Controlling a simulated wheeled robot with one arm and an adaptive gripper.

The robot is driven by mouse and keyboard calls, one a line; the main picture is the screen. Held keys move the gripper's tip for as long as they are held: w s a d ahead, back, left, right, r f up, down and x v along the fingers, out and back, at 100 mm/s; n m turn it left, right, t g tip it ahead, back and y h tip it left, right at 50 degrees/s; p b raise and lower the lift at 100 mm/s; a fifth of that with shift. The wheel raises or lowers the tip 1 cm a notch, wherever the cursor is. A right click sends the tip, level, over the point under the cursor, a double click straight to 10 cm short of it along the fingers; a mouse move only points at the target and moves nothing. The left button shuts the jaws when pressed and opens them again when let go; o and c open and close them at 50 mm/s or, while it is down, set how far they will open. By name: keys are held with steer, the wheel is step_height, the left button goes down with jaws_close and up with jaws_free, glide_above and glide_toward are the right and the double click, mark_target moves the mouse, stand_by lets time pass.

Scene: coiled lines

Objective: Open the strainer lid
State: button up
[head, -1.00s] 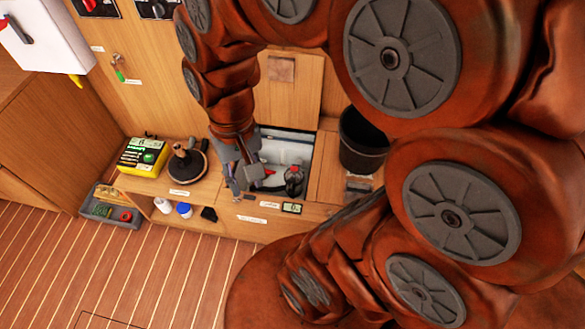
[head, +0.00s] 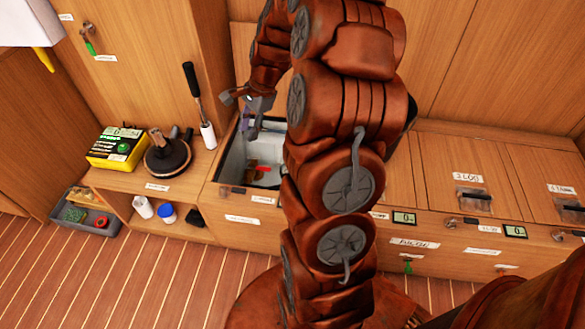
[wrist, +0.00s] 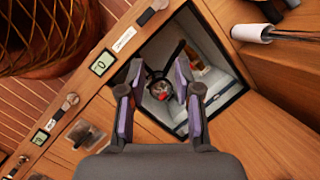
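The strainer (wrist: 159,90) shows in the wrist view as a small round grey vessel with something red at its middle, down inside an open compartment (wrist: 221,88). I cannot tell its lid from its body. My gripper (wrist: 158,72) is open; its two purple-padded fingers lie on either side of the strainer in the picture, with nothing seen held between them. Whether they touch it cannot be told. In the head view my gripper (head: 250,118) is over the compartment (head: 238,160), and my arm hides its right part; I cannot pick out the strainer there.
A yellow box (head: 115,148), a dark round-based object (head: 166,155) and a tall black-handled rod with a white lower part (head: 208,135) stand left of the compartment. A grey tray (head: 84,212) is on the floor. Closed lids (head: 470,175) lie to the right.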

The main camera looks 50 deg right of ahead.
steer(key=d+f+m+t+h+b, duration=0.15)
steer(key=d+f+m+b, duration=0.85)
steer(key=d+f, duration=1.15)
steer(key=shift+t+y, duration=0.25)
steer(key=shift+s+a+b+x, duration=0.2)
steer(key=shift+b+x, duration=0.25)
steer(key=shift+x, duration=1)
steer(key=shift+s+a+b+x, duration=0.2)
steer(key=shift+b+x, duration=0.25)
steer(key=shift+x, duration=1)
steer(key=shift+s+a+b+x, duration=0.15)
steer(key=shift+b+x, duration=0.3)
steer(key=shift+x, duration=1)
jaws_close()
